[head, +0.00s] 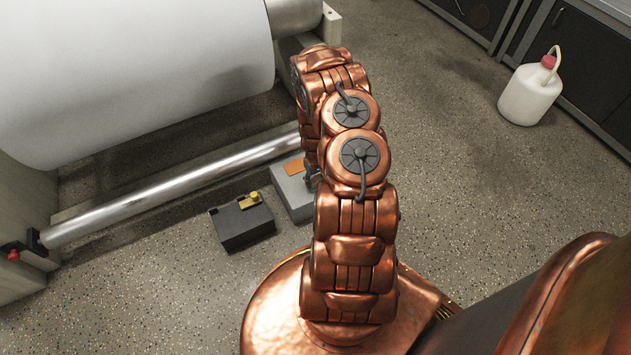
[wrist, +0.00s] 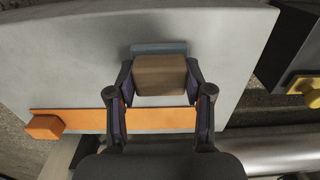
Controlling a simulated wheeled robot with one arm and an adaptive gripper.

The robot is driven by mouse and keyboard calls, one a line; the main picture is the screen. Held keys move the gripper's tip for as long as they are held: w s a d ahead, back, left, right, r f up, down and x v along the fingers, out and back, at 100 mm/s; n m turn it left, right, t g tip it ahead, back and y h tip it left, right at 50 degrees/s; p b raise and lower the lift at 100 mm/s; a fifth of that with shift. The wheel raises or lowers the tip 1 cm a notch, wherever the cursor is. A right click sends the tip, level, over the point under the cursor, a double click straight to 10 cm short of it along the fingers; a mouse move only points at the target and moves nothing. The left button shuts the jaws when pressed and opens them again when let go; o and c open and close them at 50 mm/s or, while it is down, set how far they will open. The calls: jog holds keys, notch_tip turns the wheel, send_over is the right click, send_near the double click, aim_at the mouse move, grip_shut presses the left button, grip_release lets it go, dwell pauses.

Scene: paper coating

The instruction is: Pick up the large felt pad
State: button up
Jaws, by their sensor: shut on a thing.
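In the wrist view, a brown block (wrist: 160,75), which appears to be the large felt pad, sits between the fingertips of my gripper (wrist: 160,80). The fingers are shut on its left and right sides. A blue-grey strip (wrist: 158,48) shows just beyond it. Below is the pale grey top of a box (wrist: 235,50) with an orange strip (wrist: 170,119) across it. I cannot tell whether the pad touches the box. In the head view, my arm hides the pad and most of the gripper over the grey box (head: 293,199).
A dark box (head: 244,228) with a yellow knob (head: 250,201) stands beside the grey box. A metal bar (head: 165,194) runs behind both, under a large white paper roll (head: 130,80). A white jug (head: 530,94) stands at the right.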

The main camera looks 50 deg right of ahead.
aim_at(315, 179)
notch_tip(315, 179, up, 4)
jog(key=shift+w+a+r+p, duration=0.1)
jog(key=shift+w+r+p, duration=0.05)
jog(key=shift+p, duration=0.8)
jog(key=a+p, duration=0.3)
jog(key=a, duration=1.2)
jog(key=shift+s+a+r, duration=0.2)
jog(key=shift+a+r, duration=0.15)
jog(key=shift+a, duration=0.05)
